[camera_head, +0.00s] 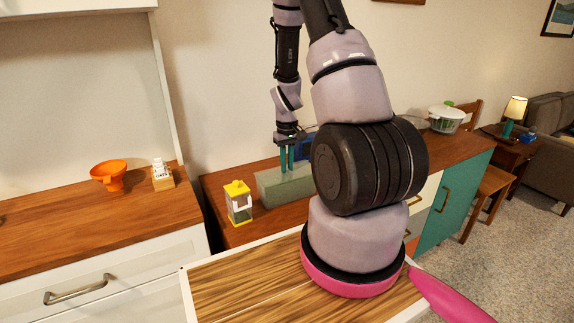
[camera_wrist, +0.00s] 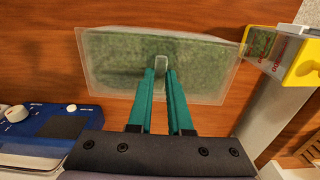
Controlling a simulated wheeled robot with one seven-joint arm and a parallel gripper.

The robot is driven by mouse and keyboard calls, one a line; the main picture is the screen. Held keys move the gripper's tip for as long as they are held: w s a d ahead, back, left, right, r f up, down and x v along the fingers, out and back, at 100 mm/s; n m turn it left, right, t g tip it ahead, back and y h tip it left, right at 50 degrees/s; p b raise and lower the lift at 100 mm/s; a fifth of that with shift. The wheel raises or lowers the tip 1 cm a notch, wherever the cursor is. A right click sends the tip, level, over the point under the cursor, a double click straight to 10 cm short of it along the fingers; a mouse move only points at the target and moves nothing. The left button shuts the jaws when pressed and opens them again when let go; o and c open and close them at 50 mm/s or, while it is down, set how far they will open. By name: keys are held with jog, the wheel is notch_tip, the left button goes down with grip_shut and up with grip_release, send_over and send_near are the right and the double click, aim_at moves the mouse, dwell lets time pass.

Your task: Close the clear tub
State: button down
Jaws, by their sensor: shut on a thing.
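The clear tub (camera_head: 272,192) stands on the wooden counter beyond my arm, and green contents show dimly through it. In the wrist view the clear tub (camera_wrist: 110,70) is seen from above, with a flat translucent top over it and a small pale knob (camera_wrist: 160,63) near its middle. My gripper (camera_head: 287,160) points down at the tub. In the wrist view the teal fingertips of my gripper (camera_wrist: 161,72) are close together on the knob. Whether the top sits fully on the tub's rim cannot be told.
A yellow-topped dispenser (camera_head: 238,202) stands left of the tub, close to it. A blue appliance (camera_wrist: 45,138) is on the tub's other side. An orange funnel (camera_head: 110,175) and a small labelled box (camera_head: 162,178) are on the left counter. A white-green bowl (camera_head: 446,118) stands far right.

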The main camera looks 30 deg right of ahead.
dwell(0.3)
jog(key=shift+c, duration=2.2)
grip_release()
jog(key=shift+r, duration=2.95)
grip_shut()
